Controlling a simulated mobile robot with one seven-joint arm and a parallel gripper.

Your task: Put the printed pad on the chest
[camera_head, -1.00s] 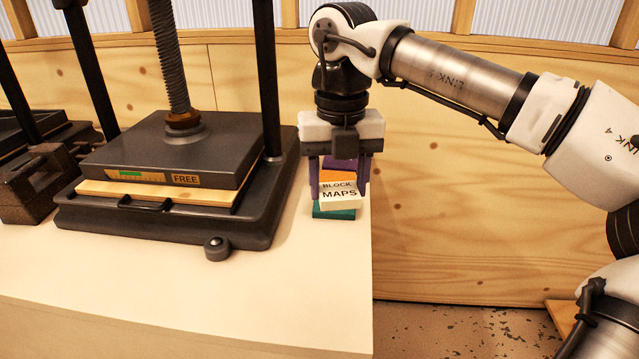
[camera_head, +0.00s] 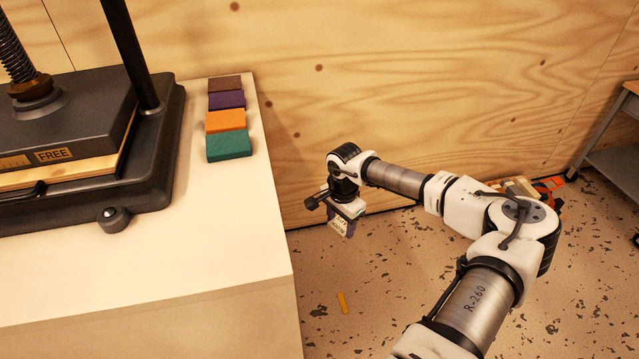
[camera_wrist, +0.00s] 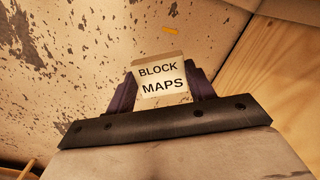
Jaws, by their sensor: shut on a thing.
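The printed pad (camera_wrist: 161,80) is a cream block with "BLOCK MAPS" in black letters. In the wrist view it sits between the two purple fingers of my gripper (camera_wrist: 160,88). My gripper (camera_head: 342,225) is shut on it and holds it over the floor, to the right of the white bench, in the head view. There the pad (camera_head: 339,226) is small and partly hidden by the fingers. I cannot make out a chest in any view.
The white bench (camera_head: 160,265) bears a black screw press (camera_head: 60,115) and a row of brown (camera_head: 225,84), purple (camera_head: 227,100), orange (camera_head: 226,121) and teal (camera_head: 229,146) blocks. A grey shelf (camera_head: 615,150) stands at far right. The speckled floor has an orange strip (camera_head: 342,303).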

